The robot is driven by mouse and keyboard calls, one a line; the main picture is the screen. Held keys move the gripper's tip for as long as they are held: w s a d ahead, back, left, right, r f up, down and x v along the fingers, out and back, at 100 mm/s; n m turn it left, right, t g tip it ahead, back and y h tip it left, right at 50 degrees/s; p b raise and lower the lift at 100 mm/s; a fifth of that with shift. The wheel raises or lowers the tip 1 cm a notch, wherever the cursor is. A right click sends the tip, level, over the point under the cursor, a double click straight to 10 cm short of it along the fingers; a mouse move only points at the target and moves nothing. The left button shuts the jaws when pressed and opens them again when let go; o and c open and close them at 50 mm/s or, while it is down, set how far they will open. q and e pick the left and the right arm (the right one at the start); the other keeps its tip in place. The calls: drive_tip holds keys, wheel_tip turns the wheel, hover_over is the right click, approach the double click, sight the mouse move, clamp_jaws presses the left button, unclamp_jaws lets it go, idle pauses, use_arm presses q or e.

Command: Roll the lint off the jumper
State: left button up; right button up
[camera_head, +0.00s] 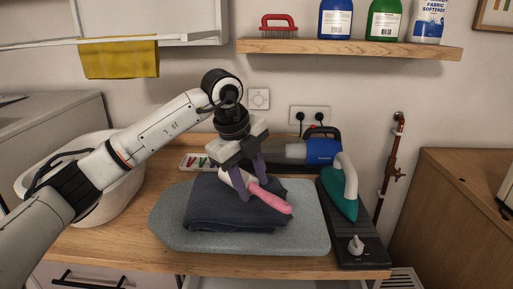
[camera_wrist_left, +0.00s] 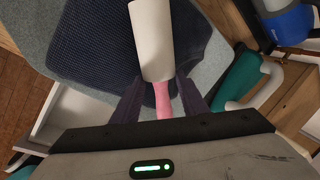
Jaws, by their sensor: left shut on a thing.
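The dark navy jumper (camera_head: 205,212) lies folded on a grey ironing board (camera_head: 165,225); it also fills the upper part of the left wrist view (camera_wrist_left: 95,50). My left gripper (camera_head: 252,188) points down over the jumper, shut on the pink handle (camera_head: 272,199) of the lint roller. The roller's white roll (camera_wrist_left: 151,40) lies over the jumper in the left wrist view, and in the head view it is partly hidden by a finger. I cannot tell whether it touches the cloth. I make out no separate lint.
A green iron (camera_head: 341,195) stands on a dark base right of the board. A blue and grey handheld vacuum (camera_head: 318,150) lies behind. A white basket (camera_head: 120,195) is at the left, under my arm. A shelf (camera_head: 350,49) with bottles and a red brush is above.

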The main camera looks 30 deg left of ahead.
use_arm(q)
drive_tip(key=shift+w+d, duration=0.15)
drive_tip(key=shift+d, duration=0.3)
wheel_tip(320, 180, up, 3)
drive_tip(key=shift+a+r+p, duration=0.1)
drive_tip(key=shift+r+p, duration=0.05)
drive_tip(key=shift+p, duration=1)
wheel_tip(320, 180, up, 2)
drive_tip(key=shift+r, duration=1.3)
